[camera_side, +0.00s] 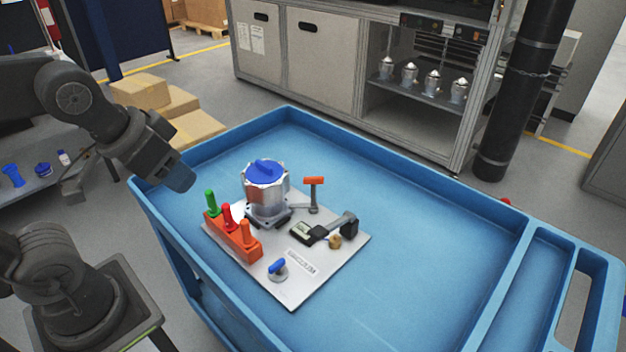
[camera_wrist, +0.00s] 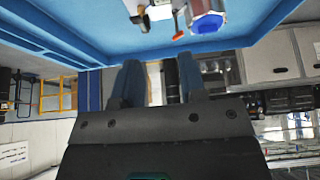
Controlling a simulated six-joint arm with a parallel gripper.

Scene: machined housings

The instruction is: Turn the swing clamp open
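A lever with an orange grip (camera_side: 314,181) on a thin grey post stands upright on the white plate, behind and right of the housing; it looks like the swing clamp, but I cannot be sure. The silver housing (camera_side: 267,200) with a blue cap (camera_side: 264,172) stands on the plate beside it. My gripper (camera_side: 180,180) is over the cart's left rim, well apart from the plate. In the wrist view its fingers (camera_wrist: 160,80) are spread and empty.
The white plate (camera_side: 300,290) lies in the blue cart (camera_side: 420,270). It also carries an orange block (camera_side: 232,240) with green, red and orange handles, a small blue-handled valve (camera_side: 277,268) and a black clamp-like device (camera_side: 335,230). The cart's right side is clear.

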